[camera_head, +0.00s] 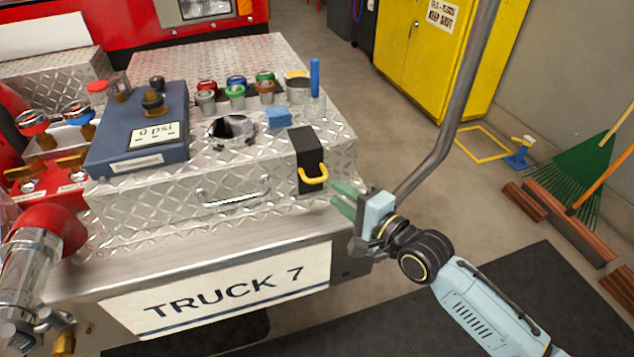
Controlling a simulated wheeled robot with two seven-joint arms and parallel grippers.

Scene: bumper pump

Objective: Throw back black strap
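The black strap (305,147) lies over the front right edge of the silver diamond-plate box on the truck bumper and hangs down its front. A yellow handle (314,176) is at its lower end. My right gripper (334,193) is just right of and below the yellow handle, apart from it. Its two green fingers point left and are spread with nothing between them. My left gripper is not in view.
The diamond-plate lid (185,190) carries a blue gauge box (120,150), several colored caps, a blue sponge (278,117) and a cup with a blue stick (315,100). A grey bent pole (462,95) rises close behind my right gripper.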

